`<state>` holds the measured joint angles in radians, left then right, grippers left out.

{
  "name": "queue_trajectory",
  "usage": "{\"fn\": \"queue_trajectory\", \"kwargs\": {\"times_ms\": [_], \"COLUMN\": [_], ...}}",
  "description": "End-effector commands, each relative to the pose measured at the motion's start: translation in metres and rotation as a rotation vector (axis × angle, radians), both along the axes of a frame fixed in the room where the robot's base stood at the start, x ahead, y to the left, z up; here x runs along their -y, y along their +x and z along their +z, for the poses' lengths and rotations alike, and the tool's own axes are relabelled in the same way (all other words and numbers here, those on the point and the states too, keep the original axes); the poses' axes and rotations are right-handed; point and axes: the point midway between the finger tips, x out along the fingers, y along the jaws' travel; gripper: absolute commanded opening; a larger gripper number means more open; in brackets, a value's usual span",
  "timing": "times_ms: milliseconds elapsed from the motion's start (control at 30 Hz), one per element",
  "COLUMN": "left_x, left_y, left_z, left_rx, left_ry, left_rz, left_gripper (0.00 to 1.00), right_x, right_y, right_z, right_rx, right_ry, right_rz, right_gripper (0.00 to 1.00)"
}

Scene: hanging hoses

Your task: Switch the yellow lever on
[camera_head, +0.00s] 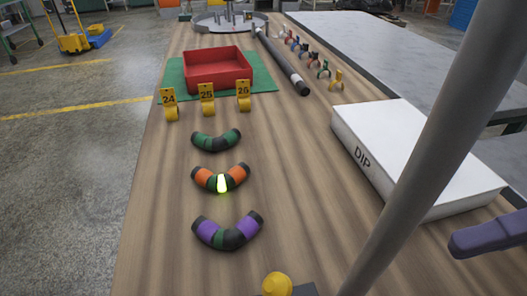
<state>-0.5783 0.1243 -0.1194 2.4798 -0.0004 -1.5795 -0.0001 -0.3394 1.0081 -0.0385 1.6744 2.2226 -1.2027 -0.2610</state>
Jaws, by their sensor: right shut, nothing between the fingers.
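A yellow rounded knob (277,284) shows at the bottom edge of the head view, beside a dark base (304,290). It looks like the top of the yellow lever, but the frame cuts it off, so its position cannot be told. My right gripper (462,243) comes in from the right edge as a purple shape with a dark tip. It is shut and empty, well to the right of the yellow knob and apart from it, near the white box. My left gripper is not in view.
A thick grey pole (425,155) slants across the right side, between the knob and my gripper. A white box (415,150) marked DIP lies on the wooden table. Curved hose pieces (228,232), yellow number tags (207,98) and a red tray (218,68) stand further back.

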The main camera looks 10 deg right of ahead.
Motion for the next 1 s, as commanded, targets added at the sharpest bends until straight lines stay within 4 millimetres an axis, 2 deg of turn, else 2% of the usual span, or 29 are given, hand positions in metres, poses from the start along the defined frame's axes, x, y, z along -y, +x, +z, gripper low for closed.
{"fn": "queue_trajectory", "kwargs": {"times_ms": [67, 167, 267, 700, 833, 1000], "left_x": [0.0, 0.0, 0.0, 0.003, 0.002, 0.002], "left_y": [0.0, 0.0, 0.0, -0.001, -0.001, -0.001], "left_z": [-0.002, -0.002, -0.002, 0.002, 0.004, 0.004], "left_rx": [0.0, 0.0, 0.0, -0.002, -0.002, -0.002], "left_ry": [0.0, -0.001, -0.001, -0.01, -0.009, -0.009], "left_rz": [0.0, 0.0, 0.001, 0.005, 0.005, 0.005], "left_gripper": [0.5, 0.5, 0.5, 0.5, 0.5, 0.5], "right_x": [0.004, -0.001, -0.013, -0.096, -0.111, -0.121], "right_y": [-0.004, -0.003, -0.001, 0.014, 0.017, 0.018], "right_z": [-0.002, -0.004, -0.008, -0.04, -0.048, -0.053], "right_rx": [0.012, 0.019, 0.022, 0.019, 0.018, 0.017], "right_ry": [0.008, 0.012, 0.012, 0.014, 0.011, 0.009], "right_rz": [-0.005, -0.004, -0.003, -0.004, -0.004, -0.006], "right_gripper": [0.0, 0.0, 0.0, 0.0, 0.0, 0.0]}}
